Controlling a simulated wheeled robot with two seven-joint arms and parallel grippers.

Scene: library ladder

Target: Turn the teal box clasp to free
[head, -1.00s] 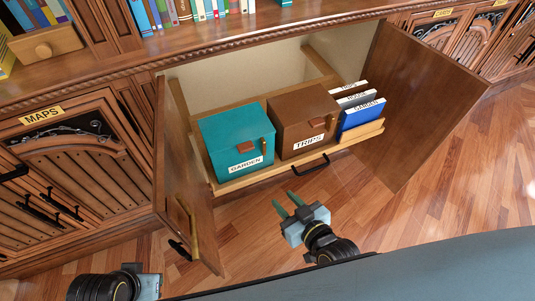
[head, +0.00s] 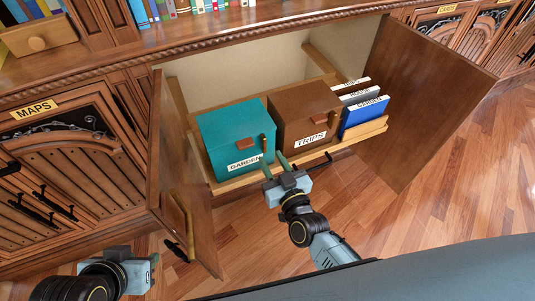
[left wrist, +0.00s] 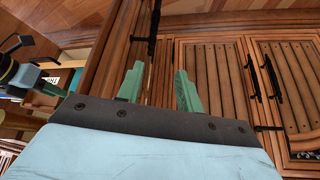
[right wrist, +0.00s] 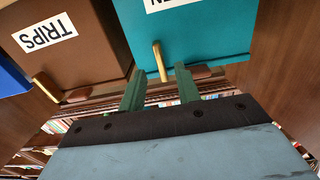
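The teal box (head: 228,140), labelled GARDEN, sits in the pulled-out drawer, lid down. Its brass clasp (head: 264,144) stands upright at the right of its front, beside a brown tab (head: 245,143). My right gripper (head: 275,160) is open just in front of the clasp. In the right wrist view, the clasp (right wrist: 158,58) shows between the spread fingertips (right wrist: 160,68), with a gap on each side; I cannot tell how deep it sits between them. My left gripper (left wrist: 158,75) is open and empty, low at the left, away from the box.
A brown box (head: 305,112) labelled TRIPS, with its own brass clasp, stands right of the teal box. Several labelled binders (head: 364,117) stand beyond it. Open cabinet doors flank the drawer, left (head: 170,160) and right (head: 425,100).

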